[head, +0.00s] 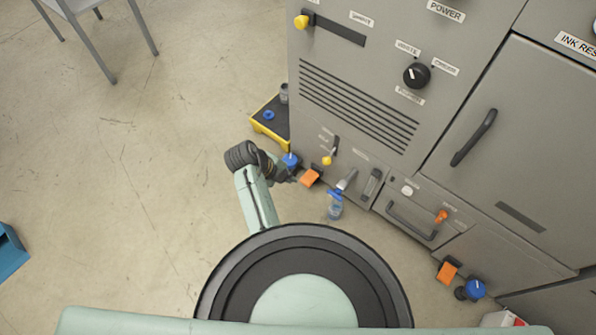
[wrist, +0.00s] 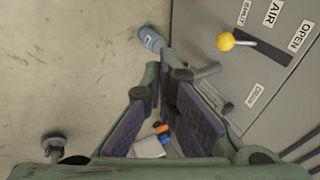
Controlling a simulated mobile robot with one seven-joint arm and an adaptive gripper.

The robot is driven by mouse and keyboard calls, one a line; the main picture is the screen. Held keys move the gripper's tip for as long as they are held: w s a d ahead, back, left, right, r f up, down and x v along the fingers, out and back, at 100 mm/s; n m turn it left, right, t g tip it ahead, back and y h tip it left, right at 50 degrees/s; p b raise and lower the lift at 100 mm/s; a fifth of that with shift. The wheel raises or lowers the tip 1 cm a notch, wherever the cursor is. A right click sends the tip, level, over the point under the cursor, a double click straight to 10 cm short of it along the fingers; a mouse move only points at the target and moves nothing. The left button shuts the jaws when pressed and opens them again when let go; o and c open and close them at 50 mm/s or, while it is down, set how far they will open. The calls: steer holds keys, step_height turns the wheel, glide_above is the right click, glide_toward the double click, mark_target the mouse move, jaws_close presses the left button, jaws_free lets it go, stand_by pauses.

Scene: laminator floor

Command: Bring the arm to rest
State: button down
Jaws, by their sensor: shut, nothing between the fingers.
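My gripper (head: 287,177) is at the end of my green arm in the head view, low beside the grey machine (head: 345,85). In the wrist view my gripper (wrist: 165,78) fills the lower middle; its two dark-padded fingers come together at their tips with nothing held. A clear bluish bottle (head: 335,205) stands on the floor to the right of the gripper, and it also shows beyond the fingertips in the wrist view (wrist: 151,38).
A chair (head: 92,35) and blue box (head: 10,252) are left. Floor between is clear.

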steer(key=shift+s+a+r, duration=0.1)
steer(key=shift+s+a, duration=0.2)
steer(key=shift+s, duration=0.05)
stand_by(0.4)
